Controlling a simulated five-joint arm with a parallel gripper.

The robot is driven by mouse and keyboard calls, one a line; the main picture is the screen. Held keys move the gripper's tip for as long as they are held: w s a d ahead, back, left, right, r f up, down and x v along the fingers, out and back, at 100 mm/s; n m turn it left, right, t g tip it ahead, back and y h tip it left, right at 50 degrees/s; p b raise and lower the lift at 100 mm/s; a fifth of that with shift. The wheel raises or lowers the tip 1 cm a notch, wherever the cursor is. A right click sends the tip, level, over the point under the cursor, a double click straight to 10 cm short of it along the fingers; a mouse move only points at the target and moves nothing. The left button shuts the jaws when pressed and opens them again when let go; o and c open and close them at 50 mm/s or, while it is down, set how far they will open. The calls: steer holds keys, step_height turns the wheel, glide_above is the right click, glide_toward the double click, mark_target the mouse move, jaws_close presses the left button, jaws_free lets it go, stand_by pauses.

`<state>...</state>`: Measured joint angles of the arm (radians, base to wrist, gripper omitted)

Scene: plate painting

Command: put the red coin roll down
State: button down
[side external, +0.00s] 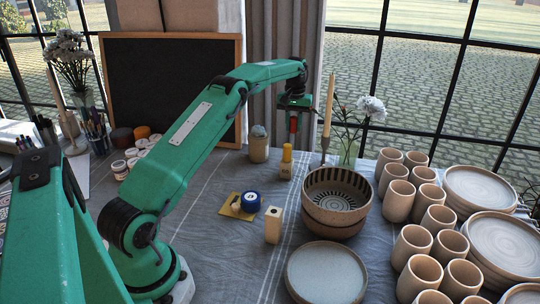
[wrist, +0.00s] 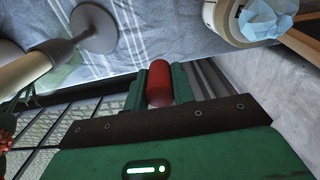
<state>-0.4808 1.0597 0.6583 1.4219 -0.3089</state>
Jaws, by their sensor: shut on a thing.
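The red coin roll (side external: 293,124) hangs upright under my gripper (side external: 294,108) in the side external view, in the air above the back of the table. In the wrist view the red roll (wrist: 159,84) sits between the two green fingers of my gripper (wrist: 160,80), which is shut on it. Its near end is rounded; how far its other end is from the cloth cannot be told.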

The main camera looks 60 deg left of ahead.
steer(key=shift+s+r, duration=0.55)
steer(key=shift+s, duration=0.15)
steer(key=s+d+r+m, duration=0.1)
steer(key=s+d+r, duration=0.15)
steer(key=s, duration=0.55)
steer(key=s+d+r, duration=0.1)
steer(key=s+d, duration=0.2)
steer(key=s, duration=0.5)
steer(key=s+d+f, duration=0.1)
steer(key=s+d, duration=0.3)
steer(key=s, duration=0.5)
steer(key=s+d+f, duration=0.2)
steer(key=s+d, duration=0.3)
steer(key=s, duration=0.4)
steer(key=shift+s+f+m, duration=0.2)
steer(key=shift+f+m, duration=0.05)
steer(key=shift+m, duration=0.15)
glide_above(190, 201)
step_height(190, 201, down, 7)
steer(key=shift+s, duration=0.1)
steer(key=shift+f, duration=2)
steer(key=shift+f, duration=0.15)
